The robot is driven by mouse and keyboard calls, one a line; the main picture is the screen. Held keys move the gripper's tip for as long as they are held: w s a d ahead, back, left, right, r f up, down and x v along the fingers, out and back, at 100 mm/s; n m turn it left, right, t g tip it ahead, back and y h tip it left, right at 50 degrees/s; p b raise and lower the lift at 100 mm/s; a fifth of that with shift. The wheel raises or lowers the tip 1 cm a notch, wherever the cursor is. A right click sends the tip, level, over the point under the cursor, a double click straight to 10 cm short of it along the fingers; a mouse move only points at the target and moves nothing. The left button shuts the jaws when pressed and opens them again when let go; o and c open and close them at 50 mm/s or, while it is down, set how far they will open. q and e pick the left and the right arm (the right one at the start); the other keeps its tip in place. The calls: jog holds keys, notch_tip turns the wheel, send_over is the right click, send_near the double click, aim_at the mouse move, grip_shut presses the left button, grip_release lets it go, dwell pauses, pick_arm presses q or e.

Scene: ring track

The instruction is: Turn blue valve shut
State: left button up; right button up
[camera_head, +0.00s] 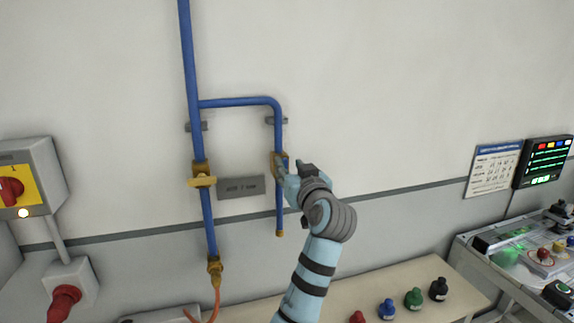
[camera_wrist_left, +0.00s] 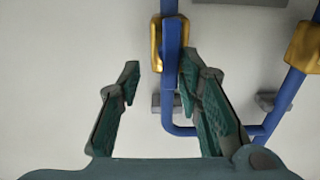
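A brass valve (camera_head: 277,166) sits on the right branch of the blue pipe, partly hidden by my left gripper (camera_head: 290,170). In the left wrist view the valve (camera_wrist_left: 156,46) is at the top, with a blue part running lengthwise over its brass body; I cannot tell clearly whether this is a lever. My left gripper (camera_wrist_left: 158,66) is open there. The blue part appears between its fingers, close to the right finger; contact is unclear. A second brass valve with a yellow crosswise handle (camera_head: 201,182) is on the left pipe. My right gripper is not in view.
A grey plate (camera_head: 241,187) is between the pipes. A switch box (camera_head: 29,178) and red plug (camera_head: 64,301) are at the left. Several bottles, including a blue one (camera_head: 387,309), stand on the bench below. A control panel (camera_head: 520,250) is at the right.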

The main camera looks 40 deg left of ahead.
pick_arm(q)
jog(key=shift+s+a+r, duration=0.1)
jog(key=shift+s+r, duration=0.2)
jog(key=shift+s, duration=0.2)
jog(key=shift+s+a, duration=0.1)
jog(key=shift+c, duration=1)
jog(key=shift+w+f, duration=0.1)
jog(key=shift+w, duration=0.1)
grip_shut()
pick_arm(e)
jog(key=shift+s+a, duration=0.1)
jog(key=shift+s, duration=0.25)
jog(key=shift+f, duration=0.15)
